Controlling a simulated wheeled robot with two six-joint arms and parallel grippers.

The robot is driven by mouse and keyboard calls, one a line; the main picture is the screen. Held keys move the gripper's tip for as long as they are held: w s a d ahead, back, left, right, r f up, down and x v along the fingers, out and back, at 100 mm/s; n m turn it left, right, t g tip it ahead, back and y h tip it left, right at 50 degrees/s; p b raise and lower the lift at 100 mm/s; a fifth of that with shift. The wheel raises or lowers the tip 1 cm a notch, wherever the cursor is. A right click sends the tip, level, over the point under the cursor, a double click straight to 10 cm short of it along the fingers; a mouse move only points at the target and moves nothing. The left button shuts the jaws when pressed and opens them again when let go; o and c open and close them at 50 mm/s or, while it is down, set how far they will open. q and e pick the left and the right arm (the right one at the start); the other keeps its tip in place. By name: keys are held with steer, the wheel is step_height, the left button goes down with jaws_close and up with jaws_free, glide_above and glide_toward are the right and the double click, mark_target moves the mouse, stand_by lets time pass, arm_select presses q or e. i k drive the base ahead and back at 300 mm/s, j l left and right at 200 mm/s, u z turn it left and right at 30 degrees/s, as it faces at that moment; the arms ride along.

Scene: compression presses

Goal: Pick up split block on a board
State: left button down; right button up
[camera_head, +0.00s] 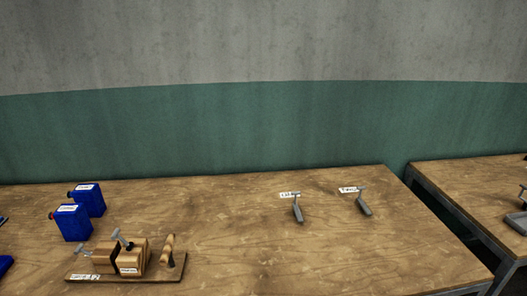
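The split block (128,257) is wooden, with a lighter right part and a darker gap near its middle. It sits on a dark wooden board (170,276) at the front left of the table in the head view. A grey T-shaped handle stands up from the block, and another grey handle sticks out at its left. A wooden handle (167,249) stands at the board's right end. White labels are on the block and on the board's front left corner; I cannot read them. Neither of my grippers is in view.
Two blue canisters (72,222) (89,199) stand behind the board at the left. Two grey T-handled tools (298,208) (363,205) lie by white labels further right. The wooden table (230,230) is clear between. Another table (470,185) stands right, across a gap.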

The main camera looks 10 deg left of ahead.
mark_target(139, 266)
steer(key=u, duration=1.3)
